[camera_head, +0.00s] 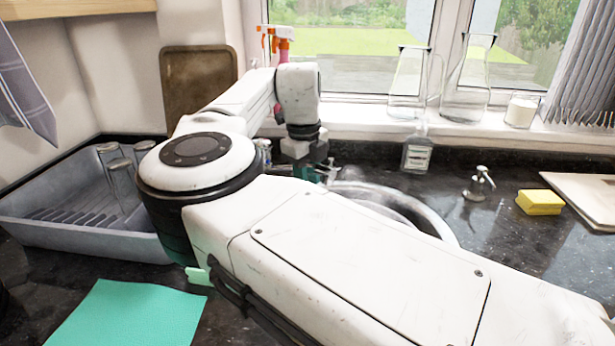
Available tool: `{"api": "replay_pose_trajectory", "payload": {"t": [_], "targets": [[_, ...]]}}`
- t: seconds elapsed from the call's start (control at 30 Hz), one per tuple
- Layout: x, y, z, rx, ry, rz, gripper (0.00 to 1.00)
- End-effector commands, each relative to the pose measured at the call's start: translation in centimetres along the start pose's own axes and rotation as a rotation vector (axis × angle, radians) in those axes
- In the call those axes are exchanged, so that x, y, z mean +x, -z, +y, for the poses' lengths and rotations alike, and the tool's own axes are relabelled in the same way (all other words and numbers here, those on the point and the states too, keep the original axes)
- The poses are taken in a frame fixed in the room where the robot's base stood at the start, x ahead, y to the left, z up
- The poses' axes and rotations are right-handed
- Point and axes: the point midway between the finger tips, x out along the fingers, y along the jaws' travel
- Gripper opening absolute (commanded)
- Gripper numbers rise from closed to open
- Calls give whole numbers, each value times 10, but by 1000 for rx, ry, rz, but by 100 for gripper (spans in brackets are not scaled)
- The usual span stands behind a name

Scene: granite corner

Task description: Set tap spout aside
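My gripper (312,170) points down at the back edge of the round sink (436,222), behind my arm. Its fingers are small, dark and partly hidden, so I cannot tell whether they are open or shut. A metal tap (330,172) shows just right of the fingertips, very close to them. I cannot tell whether they touch. The tap's spout is not clearly visible, and my arm covers much of the sink.
A grey drying rack (70,222) with several glasses stands left. A teal cloth (130,318) lies in front. A clear bottle (416,155), a soap pump (479,185), a yellow sponge (540,202) and a board (588,197) are right. Glass flasks (468,85) stand on the sill.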

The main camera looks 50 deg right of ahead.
Motion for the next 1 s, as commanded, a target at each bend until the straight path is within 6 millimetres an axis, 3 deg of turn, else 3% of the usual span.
{"api": "replay_pose_trajectory", "payload": {"t": [0.57, 1.0], "targets": [[-2, 0, -8, -37, 2, -1, 0], [0, -6, -55, -333, 2, -25, 0]]}}
